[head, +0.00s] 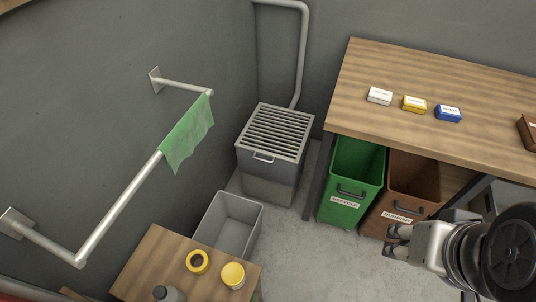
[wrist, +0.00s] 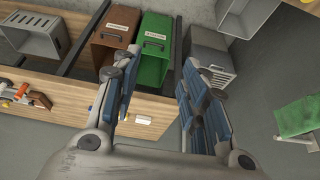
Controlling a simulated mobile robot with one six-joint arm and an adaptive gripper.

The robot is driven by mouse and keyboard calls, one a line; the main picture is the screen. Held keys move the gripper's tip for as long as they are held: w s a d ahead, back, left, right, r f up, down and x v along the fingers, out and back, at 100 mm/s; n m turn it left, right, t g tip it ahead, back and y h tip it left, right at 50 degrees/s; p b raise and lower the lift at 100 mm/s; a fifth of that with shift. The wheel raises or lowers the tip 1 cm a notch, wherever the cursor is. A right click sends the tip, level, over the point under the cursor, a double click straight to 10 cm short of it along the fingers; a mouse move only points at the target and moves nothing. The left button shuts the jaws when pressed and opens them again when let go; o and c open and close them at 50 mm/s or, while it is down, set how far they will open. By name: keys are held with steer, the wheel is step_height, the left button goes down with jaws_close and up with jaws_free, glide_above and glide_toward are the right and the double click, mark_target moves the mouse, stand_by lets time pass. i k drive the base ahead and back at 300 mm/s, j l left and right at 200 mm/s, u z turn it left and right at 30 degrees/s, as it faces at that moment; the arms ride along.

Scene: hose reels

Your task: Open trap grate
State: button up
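The trap grate (head: 278,131) is a slatted metal lid lying flat and closed on a grey metal box (head: 268,182) in the corner. A small bar handle (head: 264,158) sits at its front edge. In the wrist view the box (wrist: 208,42) is partly hidden behind my right-hand finger, with its slatted grate (wrist: 218,76) showing. My gripper (head: 392,242) is at the lower right of the head view, well to the right of and apart from the grate. In the wrist view its two fingers (wrist: 160,62) are spread, with nothing between them.
A green bin (head: 349,208) and a brown bin (head: 396,214) stand under the wooden table (head: 400,78), right of the box. A grey tub (head: 229,224) is in front of it. A wall rail (head: 118,205) with green cloth (head: 187,133) is at left. Some floor (head: 295,232) is clear.

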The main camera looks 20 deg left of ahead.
mark_target(256, 150)
steer(key=i+l, duration=0.15)
steer(key=i, duration=0.55)
steer(key=i+u, duration=0.2)
steer(key=u, duration=0.25)
steer(key=i+l+u, duration=0.2)
steer(key=u, duration=0.2)
steer(key=i+l+u, duration=0.2)
steer(key=u, duration=0.75)
steer(key=i+j, duration=0.15)
steer(key=i, duration=0.35)
